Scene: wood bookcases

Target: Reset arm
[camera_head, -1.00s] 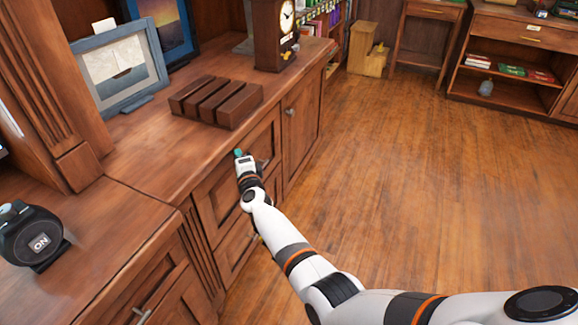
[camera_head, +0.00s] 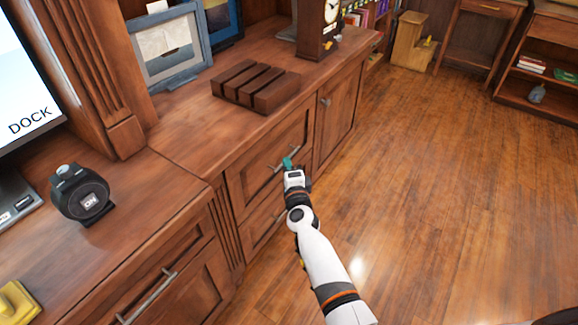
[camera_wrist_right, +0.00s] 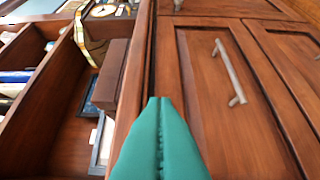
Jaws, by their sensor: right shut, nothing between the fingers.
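My right arm reaches in from the lower right of the head view. Its gripper (camera_head: 288,163) has teal fingertips and is beside the upper drawer front (camera_head: 262,160) of the wood cabinet, near the drawer's metal handle. In the right wrist view the teal fingers (camera_wrist_right: 160,135) are pressed together with nothing between them. A cabinet front with a metal handle (camera_wrist_right: 229,72) shows to their right, apart from the fingers. My left gripper is not in view.
The cabinet top holds a dark slatted block (camera_head: 256,86), a framed picture (camera_head: 168,48) and a clock (camera_head: 318,28). A black round device (camera_head: 80,194) and a yellow object (camera_head: 14,302) are at the left. The wood floor (camera_head: 440,200) to the right is open.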

